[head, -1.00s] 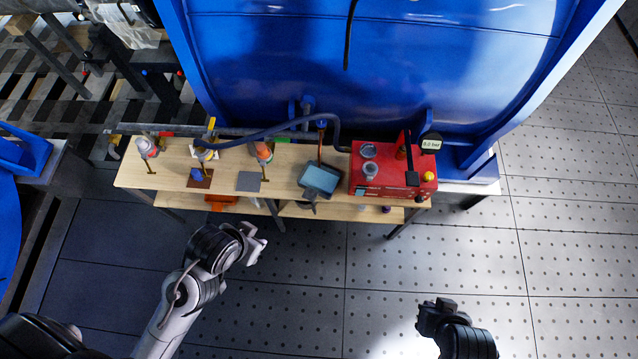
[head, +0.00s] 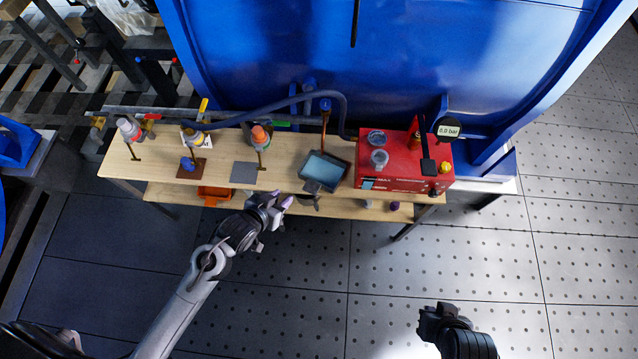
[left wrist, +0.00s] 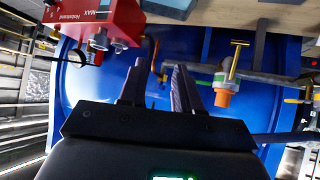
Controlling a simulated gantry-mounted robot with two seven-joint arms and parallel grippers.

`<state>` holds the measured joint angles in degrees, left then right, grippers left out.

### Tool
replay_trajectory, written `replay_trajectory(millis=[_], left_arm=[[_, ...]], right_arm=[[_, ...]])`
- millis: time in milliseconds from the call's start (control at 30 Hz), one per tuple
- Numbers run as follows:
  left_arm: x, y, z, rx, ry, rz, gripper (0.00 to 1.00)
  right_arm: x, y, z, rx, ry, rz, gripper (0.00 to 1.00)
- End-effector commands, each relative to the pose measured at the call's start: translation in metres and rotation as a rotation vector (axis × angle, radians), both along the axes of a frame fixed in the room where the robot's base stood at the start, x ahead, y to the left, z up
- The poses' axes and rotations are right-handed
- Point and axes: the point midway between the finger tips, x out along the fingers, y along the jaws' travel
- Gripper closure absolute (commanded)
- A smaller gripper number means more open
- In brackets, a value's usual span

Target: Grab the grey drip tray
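The grey drip tray (head: 326,170) looks like a shallow, dark-rimmed tray with a blue-grey inside. It sits on the bench top near the front edge, just left of the red machine. A dark part juts from its front. In the left wrist view a dark tray-like shape (left wrist: 178,9) is cut off at the top edge. My left gripper (head: 279,203) is in front of the bench, left of and nearer than the tray, and apart from it. Its fingers (left wrist: 158,88) stand apart with nothing between them. My right gripper (head: 436,318) is low over the floor; its fingers are unclear.
The red machine (head: 402,160) stands right of the tray. A flat grey square (head: 244,172), a brown square (head: 191,168) and several bottles, one orange-topped (head: 260,136), are to the left. A blue hose (head: 270,128) runs behind. A lower shelf (head: 350,209) holds small items.

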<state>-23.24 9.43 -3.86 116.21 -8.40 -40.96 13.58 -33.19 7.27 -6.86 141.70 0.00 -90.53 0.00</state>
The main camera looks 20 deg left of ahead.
Motion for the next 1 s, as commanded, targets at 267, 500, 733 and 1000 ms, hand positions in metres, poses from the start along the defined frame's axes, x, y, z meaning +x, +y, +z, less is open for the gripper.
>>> replay_trajectory(millis=[267,500,733,1000], left_arm=[[0.060,0.017,-0.117,-0.020,-0.135,-0.011,0.67],[0.104,0.036,-0.186,-0.005,-0.201,-0.009,0.67],[0.138,0.048,-0.213,0.012,-0.256,-0.001,0.67],[0.158,0.049,-0.215,0.016,-0.299,0.001,0.67]], right_arm=[[0.001,0.001,-0.117,0.005,-0.005,-0.002,1.00],[0.001,0.002,-0.198,0.010,-0.007,-0.005,1.00],[0.001,0.003,-0.255,0.012,-0.005,-0.007,1.00],[0.000,0.003,-0.281,0.011,-0.005,-0.006,1.00]])
